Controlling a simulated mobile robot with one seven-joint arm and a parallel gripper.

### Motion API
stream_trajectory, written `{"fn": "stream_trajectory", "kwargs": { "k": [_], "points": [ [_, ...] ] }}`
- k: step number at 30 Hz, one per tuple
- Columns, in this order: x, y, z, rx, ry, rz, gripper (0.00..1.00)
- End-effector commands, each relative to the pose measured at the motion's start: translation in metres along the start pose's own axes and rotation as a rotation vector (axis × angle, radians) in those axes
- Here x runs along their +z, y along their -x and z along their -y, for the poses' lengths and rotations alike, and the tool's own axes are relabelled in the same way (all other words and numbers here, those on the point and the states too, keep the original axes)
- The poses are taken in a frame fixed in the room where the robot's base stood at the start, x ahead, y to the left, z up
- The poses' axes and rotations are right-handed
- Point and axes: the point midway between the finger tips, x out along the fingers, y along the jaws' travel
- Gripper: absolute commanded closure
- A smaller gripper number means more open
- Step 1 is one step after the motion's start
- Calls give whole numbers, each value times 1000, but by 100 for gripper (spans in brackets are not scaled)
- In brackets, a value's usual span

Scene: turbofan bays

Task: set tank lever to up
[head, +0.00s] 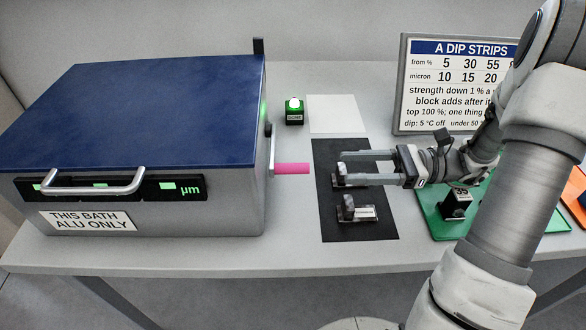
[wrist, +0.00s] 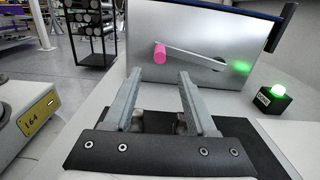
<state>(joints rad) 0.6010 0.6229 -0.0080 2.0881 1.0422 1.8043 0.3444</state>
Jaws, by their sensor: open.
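The tank (head: 140,120) is a grey box with a dark blue lid at the left of the table. Its lever (head: 291,168) has a pink grip and sticks out from the right side wall. In the wrist view the pink grip (wrist: 160,53) is at the left end of a grey arm (wrist: 195,58), which runs nearly level, sloping slightly down to the right. My gripper (head: 343,168) is open and empty, its fingers pointing at the tank, to the right of the pink grip and apart from it. In the wrist view my fingers (wrist: 158,78) are just below the grip.
A black mat (head: 325,215) with small labelled blocks (head: 357,208) lies under my gripper. A green-lit button box (head: 294,110) and a white sheet (head: 332,114) are behind. A sign (head: 440,90) and a green tray (head: 440,228) are to the right.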

Motion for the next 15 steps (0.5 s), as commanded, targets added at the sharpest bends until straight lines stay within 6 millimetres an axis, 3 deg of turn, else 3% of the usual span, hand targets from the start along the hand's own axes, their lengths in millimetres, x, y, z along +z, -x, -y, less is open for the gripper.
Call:
{"fn": "stream_trajectory", "kwargs": {
  "k": [9,15],
  "points": [
    [-1,-72,-1,5,1,-1,43],
    [-1,-105,-1,2,1,-1,43]
  ]
}}
